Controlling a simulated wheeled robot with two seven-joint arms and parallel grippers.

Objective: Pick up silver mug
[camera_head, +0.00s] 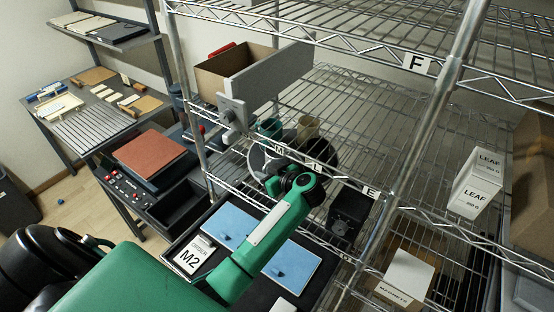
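My green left arm reaches in from the lower left, and its dark wrist joint is in front of the wire shelf. My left gripper (284,160) is beyond this joint, against grey and dark rounded shapes. I cannot make out its fingers or whether it holds anything. A teal mug (269,128) and a beige mug (308,127) stand on the shelf just behind it. I cannot clearly pick out a silver mug; a grey rounded shape beside the wrist is partly hidden and may be part of my gripper. My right gripper is not in view.
The wire shelving has metal posts and an upper shelf labelled F (416,62). White LEAF boxes (474,197) stand at right. Blue panels (228,219) lie below the arm.

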